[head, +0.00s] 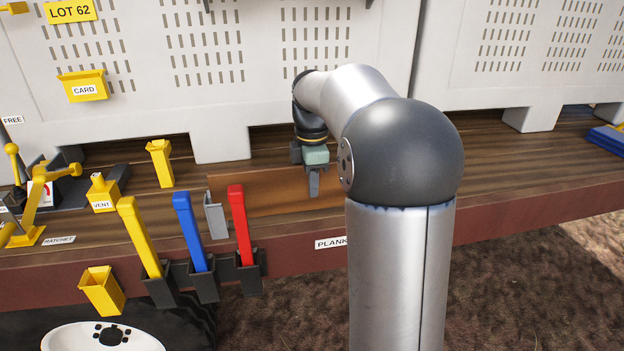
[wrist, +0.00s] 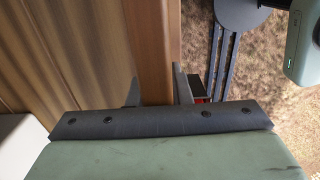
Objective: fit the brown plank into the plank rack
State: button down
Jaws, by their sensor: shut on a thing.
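The brown plank (head: 262,193) stands on its long edge over the wooden deck in the head view. My gripper (head: 313,185) is shut on its upper edge, right of the middle of the visible part. In the wrist view the plank (wrist: 155,45) runs away from me between the two fingers (wrist: 158,93). A grey upright bracket (head: 214,217), which seems to be part of the plank rack, stands in front of the plank's left end. I cannot tell whether the plank sits in it. My arm hides the plank's right end and any rack part there.
A PLANK label (head: 330,243) is on the deck's front edge. A pale panelled wall (head: 230,75) rises close behind my gripper.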

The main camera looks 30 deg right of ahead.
aim_at(312, 208)
jog(key=shift+f+b, duration=0.95)
jog(key=shift+f, duration=0.75)
jog(key=c, duration=1.2)
grip_release()
jog(key=shift+c, duration=0.2)
jog(key=shift+f, duration=0.1)
notch_tip(312, 208, up, 18)
jog(key=shift+f+p, duration=0.25)
jog(key=shift+p, duration=0.45)
